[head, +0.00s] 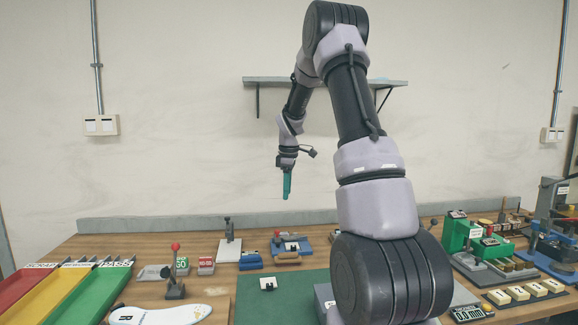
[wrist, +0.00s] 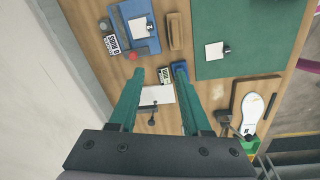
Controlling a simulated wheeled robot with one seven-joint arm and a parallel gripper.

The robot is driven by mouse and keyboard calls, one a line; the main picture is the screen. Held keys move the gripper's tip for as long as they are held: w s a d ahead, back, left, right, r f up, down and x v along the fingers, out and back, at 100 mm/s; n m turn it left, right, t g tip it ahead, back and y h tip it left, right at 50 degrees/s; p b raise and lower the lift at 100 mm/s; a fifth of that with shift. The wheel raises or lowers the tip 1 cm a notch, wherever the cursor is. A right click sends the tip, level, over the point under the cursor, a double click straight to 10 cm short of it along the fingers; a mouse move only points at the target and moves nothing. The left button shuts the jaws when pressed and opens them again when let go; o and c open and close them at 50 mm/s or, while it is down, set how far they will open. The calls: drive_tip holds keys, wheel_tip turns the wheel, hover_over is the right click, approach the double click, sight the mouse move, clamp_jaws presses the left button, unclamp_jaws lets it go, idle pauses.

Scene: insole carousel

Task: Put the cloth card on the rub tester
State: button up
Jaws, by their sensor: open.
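A small white card with a black clip on one edge, which looks like the cloth card (head: 268,284), lies flat on the green mat. It also shows in the wrist view (wrist: 214,52). A blue-based device with a pale flat top, which looks like the rub tester (head: 291,244), stands behind the mat. In the wrist view the device (wrist: 128,12) is at the top, beside a small counter label. My gripper (head: 286,196) is open and empty, high above the back of the bench. Its teal fingers (wrist: 159,70) point down, apart from both things.
Sloping red, yellow and green trays (head: 80,297) fill the left. A green machine (head: 462,235) stands right. The mat is mostly clear.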

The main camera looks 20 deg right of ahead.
drive_tip(key=s+a+r+m+t, duration=0.2)
drive_tip(key=s+a+r+m, duration=0.25)
drive_tip(key=s+r, duration=0.35)
drive_tip(key=s+a+r+m+t, duration=0.1)
drive_tip(key=s+a+r+m, duration=0.35)
drive_tip(key=s+r, duration=0.45)
drive_tip(key=s+a+m+t+y, duration=0.1)
drive_tip(key=s+a+m, duration=0.1)
drive_tip(key=s, duration=0.6)
drive_tip(key=s+a+r+m+t+y, duration=0.1)
drive_tip(key=s+a+m+t, duration=0.1)
drive_tip(key=s, duration=0.6)
drive_tip(key=a+m, duration=0.1)
drive_tip(key=m, duration=0.1)
drive_tip(key=shift+s+r+m, duration=0.15)
drive_tip(key=shift+r+m, duration=0.05)
drive_tip(key=shift+m, duration=0.1)
